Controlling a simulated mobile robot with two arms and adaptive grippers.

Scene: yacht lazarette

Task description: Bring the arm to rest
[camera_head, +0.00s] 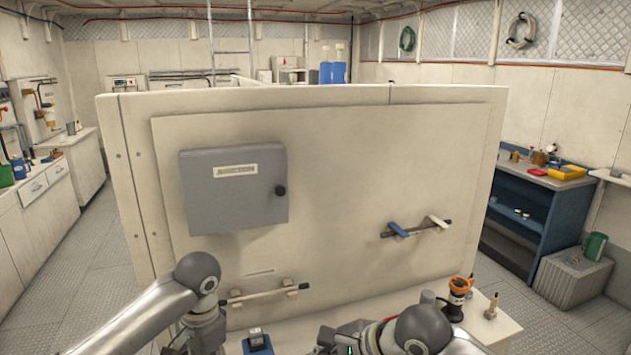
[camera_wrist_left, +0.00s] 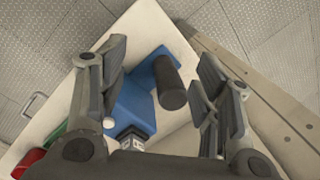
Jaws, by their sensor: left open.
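My left arm comes in from the left in the head view and bends down at a dark rounded joint. My left gripper (camera_head: 204,335) hangs low in front of the panel, cut off by the bottom edge. In the left wrist view my left gripper (camera_wrist_left: 160,58) is open, its fingers wide apart. A blue block-like thing with a dark cylinder (camera_wrist_left: 170,82) shows between and below the fingers; I see no finger touching it. My right arm (camera_head: 420,328) lies folded low at bottom centre. Dark parts beside it may be the right gripper (camera_head: 342,335); its jaws are unclear.
A cream panel carries a grey box (camera_head: 235,188), a horizontal bar (camera_head: 265,294) and a blue-and-cream-clipped rod (camera_head: 416,229). A blue item (camera_head: 257,345) and an orange-and-black tool (camera_head: 458,298) stand on the ledge (camera_head: 490,335). Floor is free left; a blue bench (camera_head: 535,215) stands right.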

